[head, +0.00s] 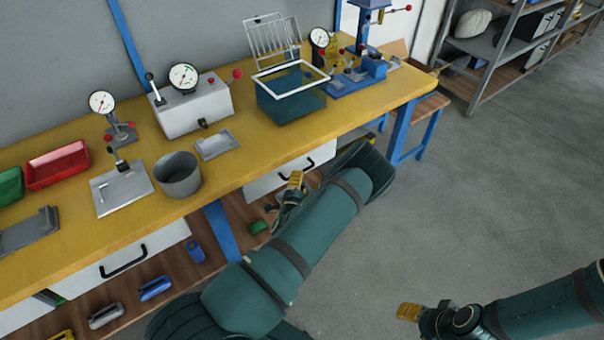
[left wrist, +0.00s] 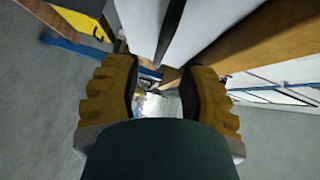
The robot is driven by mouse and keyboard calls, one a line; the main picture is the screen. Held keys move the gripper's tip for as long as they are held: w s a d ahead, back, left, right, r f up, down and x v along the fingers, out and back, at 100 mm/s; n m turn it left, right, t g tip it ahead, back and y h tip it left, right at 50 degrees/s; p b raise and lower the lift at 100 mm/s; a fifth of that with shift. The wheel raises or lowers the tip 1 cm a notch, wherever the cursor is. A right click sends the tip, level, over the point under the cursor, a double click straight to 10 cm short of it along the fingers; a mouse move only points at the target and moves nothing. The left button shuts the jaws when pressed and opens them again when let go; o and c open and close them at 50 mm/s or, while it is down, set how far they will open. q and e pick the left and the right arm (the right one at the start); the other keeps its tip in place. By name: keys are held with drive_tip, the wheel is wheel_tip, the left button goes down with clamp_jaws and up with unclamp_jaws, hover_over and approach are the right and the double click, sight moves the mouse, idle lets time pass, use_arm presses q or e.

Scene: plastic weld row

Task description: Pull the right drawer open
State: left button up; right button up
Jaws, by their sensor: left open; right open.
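The right drawer (head: 262,186) is a white front with a black bar handle (head: 297,169) under the yellow workbench. My forearm hides part of its right side. My left gripper (head: 296,180) is just below and in front of that handle, with its yellow fingertips close to it. In the left wrist view its two fingers (left wrist: 158,88) are apart, with nothing held between them. A white panel with a dark bar (left wrist: 171,35) shows beyond the fingertips; I cannot tell whether they touch. My right gripper (head: 409,312) is open and empty, over the floor at lower right.
The left drawer (head: 80,275) is shut under the bench (head: 235,170). A grey cup (head: 179,175) and a teal bin (head: 288,104) stand near the bench's front edge. A lower shelf holds a blue item (head: 155,289). The floor (head: 470,190) to the right is clear.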

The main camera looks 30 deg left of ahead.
use_arm(q)
drive_tip(key=shift+b+x, duration=0.4)
drive_tip(key=shift+x, duration=2.4)
drive_tip(key=shift+r, duration=0.1)
clamp_jaws()
